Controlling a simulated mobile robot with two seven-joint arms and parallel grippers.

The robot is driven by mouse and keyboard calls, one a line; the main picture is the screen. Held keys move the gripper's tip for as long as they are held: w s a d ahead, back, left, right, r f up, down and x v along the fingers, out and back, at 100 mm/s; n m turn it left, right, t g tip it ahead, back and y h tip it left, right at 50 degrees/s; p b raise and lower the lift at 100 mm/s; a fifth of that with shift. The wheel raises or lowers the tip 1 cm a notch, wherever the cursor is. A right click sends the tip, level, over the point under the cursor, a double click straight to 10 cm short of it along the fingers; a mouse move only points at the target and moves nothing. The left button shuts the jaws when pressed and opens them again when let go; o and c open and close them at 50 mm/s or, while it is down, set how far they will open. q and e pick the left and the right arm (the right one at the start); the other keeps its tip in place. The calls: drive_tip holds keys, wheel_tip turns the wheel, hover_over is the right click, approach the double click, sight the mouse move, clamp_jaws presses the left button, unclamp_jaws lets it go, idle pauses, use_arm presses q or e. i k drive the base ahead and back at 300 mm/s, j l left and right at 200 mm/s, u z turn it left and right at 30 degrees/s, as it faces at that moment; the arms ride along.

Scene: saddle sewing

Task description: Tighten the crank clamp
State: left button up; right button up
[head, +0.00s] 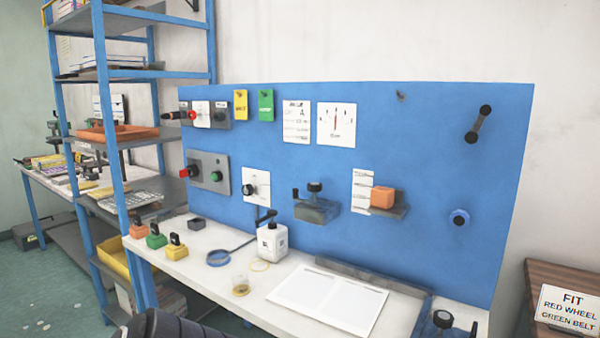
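I cannot tell for sure which fixture is the crank clamp. A grey block (317,210) with a black knob and a small upright handle is mounted on the panel. Another black knob (443,319) with a small lever shows at the bench's right end, cut off by the frame. How tight any of them is cannot be seen. Neither gripper is in view; a dark ribbed part at the bottom left is probably my arm.
The blue panel (420,120) holds switches, gauges and tags. Orange, green and yellow blocks (156,240) stand at the bench's left end. A sign (568,309) is at right.

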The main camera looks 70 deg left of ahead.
sight(459, 219)
drive_tip(key=u, duration=2.3)
drive_tip(key=k+l+z, duration=0.1)
drive_tip(key=z, duration=0.25)
drive_tip(key=l+z, duration=0.4)
drive_tip(key=k+l+z, duration=0.1)
drive_tip(key=z, duration=0.25)
